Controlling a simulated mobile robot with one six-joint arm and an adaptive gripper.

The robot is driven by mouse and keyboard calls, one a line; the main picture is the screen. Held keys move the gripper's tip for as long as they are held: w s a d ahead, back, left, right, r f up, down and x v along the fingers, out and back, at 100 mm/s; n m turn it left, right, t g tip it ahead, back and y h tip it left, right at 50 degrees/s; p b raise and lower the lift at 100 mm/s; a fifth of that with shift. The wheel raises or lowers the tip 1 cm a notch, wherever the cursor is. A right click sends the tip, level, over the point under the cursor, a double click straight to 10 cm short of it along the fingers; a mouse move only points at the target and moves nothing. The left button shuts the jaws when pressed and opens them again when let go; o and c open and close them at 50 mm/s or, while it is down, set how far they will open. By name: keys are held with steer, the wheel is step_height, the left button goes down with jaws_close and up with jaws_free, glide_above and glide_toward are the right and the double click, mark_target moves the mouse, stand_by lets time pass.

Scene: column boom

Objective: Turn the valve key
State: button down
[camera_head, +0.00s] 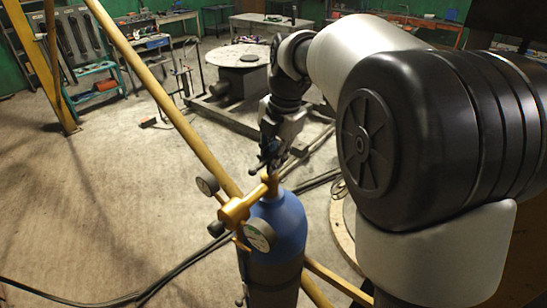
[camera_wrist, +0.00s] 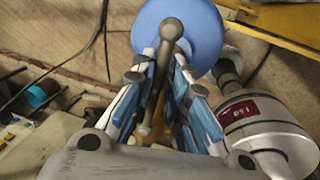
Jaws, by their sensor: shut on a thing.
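A gas cylinder with a blue shoulder (camera_head: 285,222) stands upright in the head view. Its blue top also shows in the wrist view (camera_wrist: 205,30). A brass regulator (camera_head: 238,208) with two round gauges is fixed to its valve. My gripper (camera_head: 268,160) reaches down from above to the top of the valve. In the wrist view, the valve key (camera_wrist: 171,30), a dark bar with a rounded end, lies between the blue and white fingers of my gripper (camera_wrist: 168,62). The fingers are shut on it. In the head view the key is largely hidden by the gripper.
A yellow diagonal pole (camera_head: 160,95) runs behind the cylinder. Dark hoses (camera_head: 170,275) lie on the floor at left. A round table on a frame (camera_head: 237,55) stands behind my arm. Workbenches line the back wall. The floor at left is mostly clear.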

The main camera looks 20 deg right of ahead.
steer(key=shift+w+a+r, duration=0.1)
steer(key=shift+w+r, duration=0.1)
steer(key=shift+r, duration=0.05)
steer(key=c, duration=1.9)
jaws_free()
steer(key=shift+o, duration=1)
steer(key=shift+a+f, duration=0.1)
steer(key=shift+f, duration=0.1)
steer(key=shift+r, duration=0.3)
step_height(320, 180, up, 11)
steer(key=s+d, duration=0.1)
steer(key=s, duration=0.1)
steer(key=shift+d, duration=0.25)
steer(key=shift+r, duration=0.1)
